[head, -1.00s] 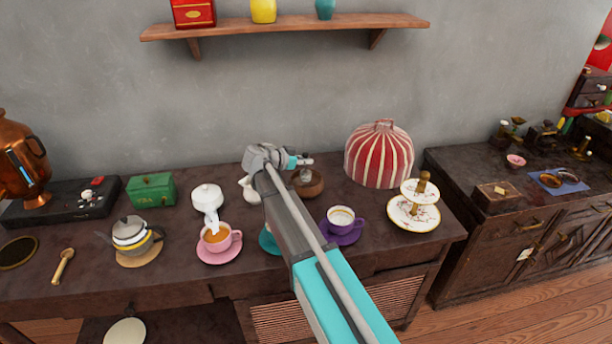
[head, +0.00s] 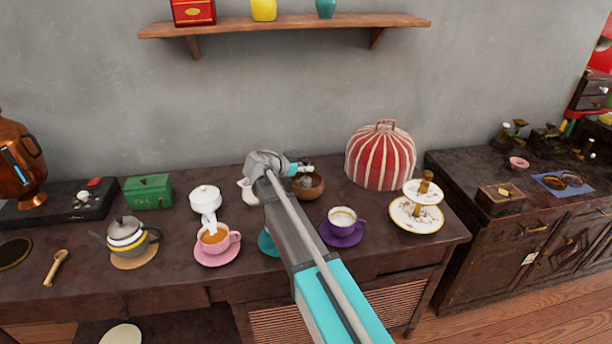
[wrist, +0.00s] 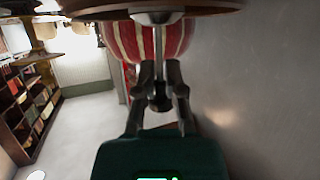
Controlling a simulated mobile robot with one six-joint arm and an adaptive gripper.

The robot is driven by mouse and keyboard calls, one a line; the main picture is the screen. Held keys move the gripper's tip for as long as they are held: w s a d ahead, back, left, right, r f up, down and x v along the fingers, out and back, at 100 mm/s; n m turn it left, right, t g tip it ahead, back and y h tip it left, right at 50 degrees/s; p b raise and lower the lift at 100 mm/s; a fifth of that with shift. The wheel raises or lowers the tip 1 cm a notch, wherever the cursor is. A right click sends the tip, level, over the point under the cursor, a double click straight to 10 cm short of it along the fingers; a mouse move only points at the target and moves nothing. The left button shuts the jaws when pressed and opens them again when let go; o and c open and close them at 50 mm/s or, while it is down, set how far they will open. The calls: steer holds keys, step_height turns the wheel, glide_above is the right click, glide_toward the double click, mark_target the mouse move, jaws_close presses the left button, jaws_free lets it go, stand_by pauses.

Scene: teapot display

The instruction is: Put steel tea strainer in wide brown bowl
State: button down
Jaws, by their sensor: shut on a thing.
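The wide brown bowl (head: 316,191) stands on the dark table, left of the striped tea cosy. My gripper (head: 306,168) is above the bowl's back part in the head view. In the wrist view my gripper (wrist: 160,90) is shut on the dark handle end of the steel tea strainer (wrist: 158,50). The strainer's round metal head (wrist: 157,17) shows against the bowl (wrist: 210,5) at the top. In the head view a small grey part of the strainer (head: 304,182) appears within the bowl's outline. I cannot tell whether it touches the bowl.
The striped cosy (head: 380,160) stands close to the right. A white creamer (head: 248,191) is close to the left, partly behind my arm. The purple cup (head: 342,223) and the tiered stand (head: 415,214) are in front and to the right.

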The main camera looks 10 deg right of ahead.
steer(key=shift+f+b, duration=0.3)
steer(key=shift+f, duration=0.3)
steer(key=shift+f, duration=0.15)
steer(key=c, duration=0.7)
jaws_free()
steer(key=shift+c, duration=0.2)
steer(key=shift+r, duration=0.25)
steer(key=shift+s+a+r, duration=0.15)
steer(key=shift+a, duration=0.15)
steer(key=p+v, duration=0.4)
steer(key=v, duration=0.7)
steer(key=shift+p, duration=0.35)
